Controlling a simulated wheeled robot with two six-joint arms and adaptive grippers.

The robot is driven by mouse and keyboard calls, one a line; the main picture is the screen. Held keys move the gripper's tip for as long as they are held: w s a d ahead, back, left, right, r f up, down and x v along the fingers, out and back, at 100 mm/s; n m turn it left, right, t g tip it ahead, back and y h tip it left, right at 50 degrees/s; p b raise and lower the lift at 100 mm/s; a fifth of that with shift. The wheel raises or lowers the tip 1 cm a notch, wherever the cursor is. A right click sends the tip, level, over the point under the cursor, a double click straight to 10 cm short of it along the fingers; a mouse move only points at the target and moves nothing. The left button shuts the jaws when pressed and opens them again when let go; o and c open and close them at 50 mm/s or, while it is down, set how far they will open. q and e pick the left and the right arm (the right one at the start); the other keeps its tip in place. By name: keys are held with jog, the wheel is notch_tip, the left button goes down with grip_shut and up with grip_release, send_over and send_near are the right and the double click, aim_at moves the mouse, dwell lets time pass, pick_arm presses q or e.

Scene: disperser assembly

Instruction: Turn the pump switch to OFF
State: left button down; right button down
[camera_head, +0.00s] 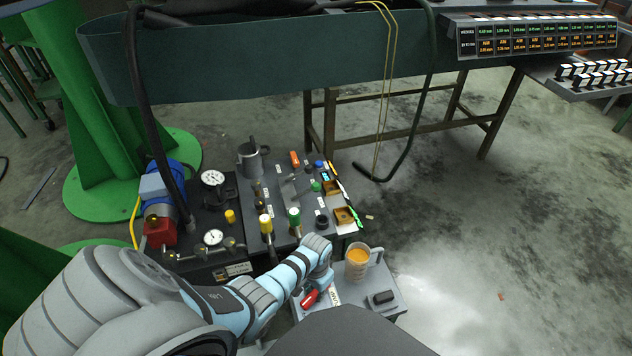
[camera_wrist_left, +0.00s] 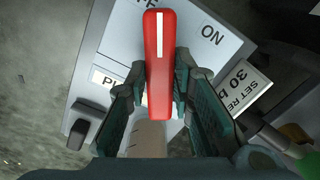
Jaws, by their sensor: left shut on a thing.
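The red pump switch handle (camera_wrist_left: 160,62) has a white stripe and sits on a light grey plate (camera_wrist_left: 215,50) in the left wrist view. Its striped end points to the top of that picture. The word ON is to its right; the OFF lettering at the upper left is partly covered by the handle. My left gripper (camera_wrist_left: 161,85) is shut on the handle, one finger on each side. In the head view the left gripper (camera_head: 317,288) is at the red switch (camera_head: 310,299), on the low grey panel at the bottom centre. My right gripper is not in view.
A jug with orange contents (camera_head: 357,263) stands just right of the gripper. A black block (camera_head: 383,298) sits on the panel to the right. A dark bench with gauges (camera_head: 213,178), valves and small trays is behind. Floor to the right is open.

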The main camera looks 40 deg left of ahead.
pick_arm(q)
jog(key=n+p, duration=0.1)
jog(key=n, duration=0.2)
jog(key=shift+r, duration=0.1)
jog(key=shift+n+p, duration=0.3)
jog(key=shift+n, duration=0.5)
jog(key=n, duration=0.3)
jog(key=shift+n+p, duration=0.4)
jog(key=shift+s+n, duration=0.1)
jog(key=shift+n, duration=1.7)
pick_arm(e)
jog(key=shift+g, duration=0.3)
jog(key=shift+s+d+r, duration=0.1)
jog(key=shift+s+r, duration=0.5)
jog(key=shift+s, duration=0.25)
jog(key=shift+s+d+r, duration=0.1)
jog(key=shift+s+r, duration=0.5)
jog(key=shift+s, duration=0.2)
